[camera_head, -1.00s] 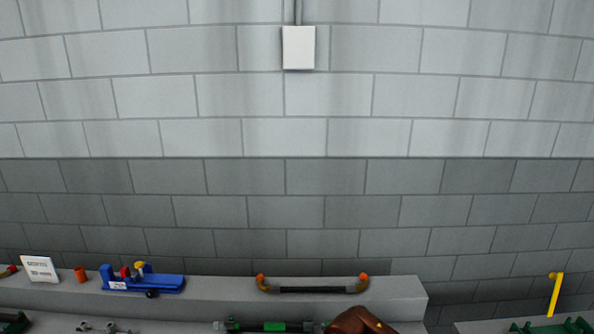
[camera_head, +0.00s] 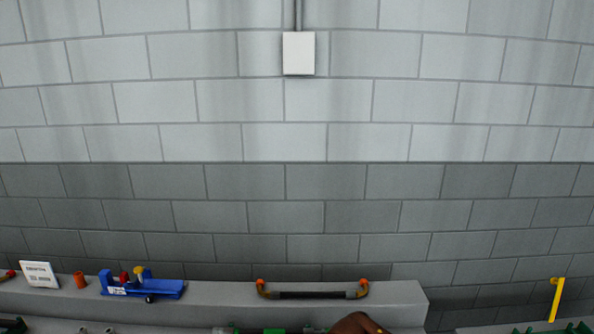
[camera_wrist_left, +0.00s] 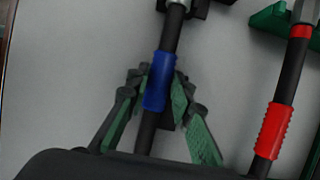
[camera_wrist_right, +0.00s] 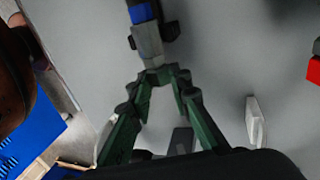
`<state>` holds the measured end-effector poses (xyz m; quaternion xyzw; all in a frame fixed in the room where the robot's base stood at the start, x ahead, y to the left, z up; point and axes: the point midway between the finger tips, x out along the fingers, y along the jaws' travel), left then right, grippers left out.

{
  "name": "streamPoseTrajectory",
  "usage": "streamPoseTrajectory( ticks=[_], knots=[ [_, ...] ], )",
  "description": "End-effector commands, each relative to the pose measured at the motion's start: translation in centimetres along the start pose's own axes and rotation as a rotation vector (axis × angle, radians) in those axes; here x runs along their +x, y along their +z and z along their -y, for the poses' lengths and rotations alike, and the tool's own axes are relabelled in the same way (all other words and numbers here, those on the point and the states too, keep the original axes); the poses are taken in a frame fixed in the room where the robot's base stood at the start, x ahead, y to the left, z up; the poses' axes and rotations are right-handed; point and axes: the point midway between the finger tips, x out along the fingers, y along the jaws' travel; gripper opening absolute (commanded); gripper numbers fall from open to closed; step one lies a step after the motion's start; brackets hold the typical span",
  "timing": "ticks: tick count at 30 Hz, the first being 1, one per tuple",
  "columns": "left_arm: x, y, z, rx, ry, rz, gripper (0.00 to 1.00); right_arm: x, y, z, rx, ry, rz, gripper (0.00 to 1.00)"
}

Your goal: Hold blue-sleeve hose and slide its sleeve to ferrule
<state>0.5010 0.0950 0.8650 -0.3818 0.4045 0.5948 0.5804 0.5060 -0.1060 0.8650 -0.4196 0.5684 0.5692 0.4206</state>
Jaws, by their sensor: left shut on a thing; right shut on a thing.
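In the left wrist view the blue sleeve (camera_wrist_left: 160,80) sits around a black hose (camera_wrist_left: 173,35), with bare hose on both sides. A pale metal end shows at the top edge. My left gripper (camera_wrist_left: 162,78) is shut on the blue sleeve. In the right wrist view my right gripper (camera_wrist_right: 160,74) is shut at the narrow tip of a grey metal ferrule (camera_wrist_right: 148,42). A blue band (camera_wrist_right: 141,12) borders that ferrule; I cannot tell whether it is the same sleeve. Neither gripper shows in the head view.
A red-sleeve hose (camera_wrist_left: 274,130) lies to the right in the left wrist view, near a green holder (camera_wrist_left: 270,17). In the head view a blue crimper (camera_head: 150,288), an orange-ended hose (camera_head: 310,295) and a white sign (camera_head: 39,274) stand on the grey ledge (camera_head: 215,292). A brown rounded object (camera_head: 352,323) is below.

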Motion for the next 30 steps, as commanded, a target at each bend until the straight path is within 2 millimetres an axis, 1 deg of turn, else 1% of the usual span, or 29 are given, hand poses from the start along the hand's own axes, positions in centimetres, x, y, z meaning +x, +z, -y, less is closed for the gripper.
streamPoseTrajectory(
  ticks=[30],
  knots=[
    [1.0,2.5,0.0,-0.003,0.001,0.005,0.00,0.1,-0.1,0.0,0.002,0.001,-0.003,0.00]
  ],
)
